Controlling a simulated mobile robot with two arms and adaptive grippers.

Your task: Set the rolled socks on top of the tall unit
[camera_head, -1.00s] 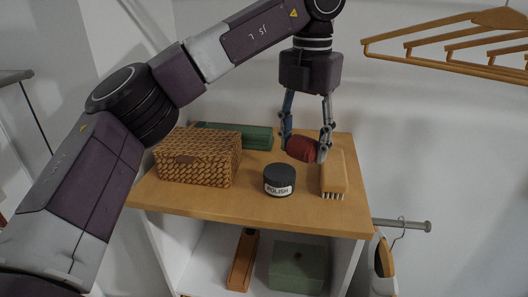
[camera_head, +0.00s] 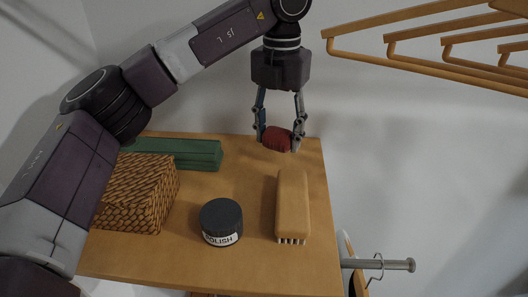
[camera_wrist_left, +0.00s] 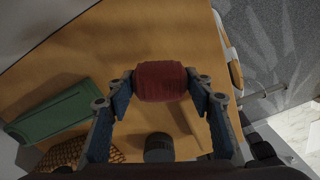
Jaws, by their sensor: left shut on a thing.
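The rolled socks (camera_head: 277,139) are a dark red bundle, held between the fingertips of my left gripper (camera_head: 278,143). In the left wrist view the socks (camera_wrist_left: 161,81) sit across the tips of the left gripper (camera_wrist_left: 166,88). The tall unit's wooden top (camera_head: 250,175) lies below them; it also fills much of the left wrist view (camera_wrist_left: 130,45). The socks are over its back right part, behind the brush. I cannot tell whether they touch the surface. My right gripper is not in view.
On the top stand a woven box (camera_head: 140,190), a green case (camera_head: 185,153), a dark polish tin (camera_head: 220,220) and a wooden brush (camera_head: 292,200). Wooden hangers (camera_head: 430,60) hang at the upper right. A metal rail (camera_head: 385,265) sticks out at the right. The top's middle back is clear.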

